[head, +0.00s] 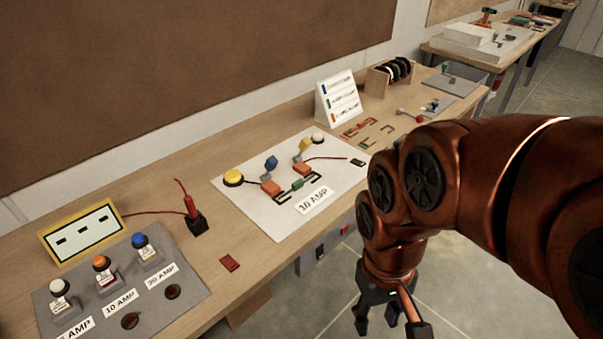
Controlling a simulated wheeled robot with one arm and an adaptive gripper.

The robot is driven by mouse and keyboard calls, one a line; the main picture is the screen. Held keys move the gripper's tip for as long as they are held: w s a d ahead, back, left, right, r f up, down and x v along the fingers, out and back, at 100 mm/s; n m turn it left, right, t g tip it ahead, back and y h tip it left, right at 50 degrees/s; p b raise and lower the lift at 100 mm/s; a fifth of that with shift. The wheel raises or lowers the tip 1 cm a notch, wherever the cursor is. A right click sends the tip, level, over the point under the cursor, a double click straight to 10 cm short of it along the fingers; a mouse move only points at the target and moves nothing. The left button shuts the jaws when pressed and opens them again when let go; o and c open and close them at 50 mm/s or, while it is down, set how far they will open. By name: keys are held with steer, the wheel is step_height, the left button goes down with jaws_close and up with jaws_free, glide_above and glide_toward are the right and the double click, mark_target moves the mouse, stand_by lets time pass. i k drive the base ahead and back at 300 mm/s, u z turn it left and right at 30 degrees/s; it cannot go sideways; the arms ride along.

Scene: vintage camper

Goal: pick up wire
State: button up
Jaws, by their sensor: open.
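A thin red wire (157,212) runs over the bench from a yellow-framed panel (80,231) to a red probe (188,199) standing in a black block (197,225). Another dark red wire (328,158) lies on the white board, running from an orange block (302,169) to a small black piece (358,162) at the board's right edge. I cannot tell which wire is the task's. My gripper (390,318) hangs beyond the bench's front edge, pointing down over the floor. Its dark fingers are spread and empty, apart from both wires.
The wooden bench (250,245) bears a white board (240,203) marked 10 AMP, a grey panel (195,287) with coloured knobs, a small red piece (229,263), a label stand (338,99) and a spool rack (391,78). Grey boxes hang under its front edge. Tiled floor is open at right.

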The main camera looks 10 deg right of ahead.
mark_target(298, 185)
steer(key=i, duration=0.3)
steer(key=u, duration=2.75)
steer(key=k, duration=0.65)
steer(key=z, duration=1.65)
steer(key=i, duration=0.5)
steer(key=u, duration=0.05)
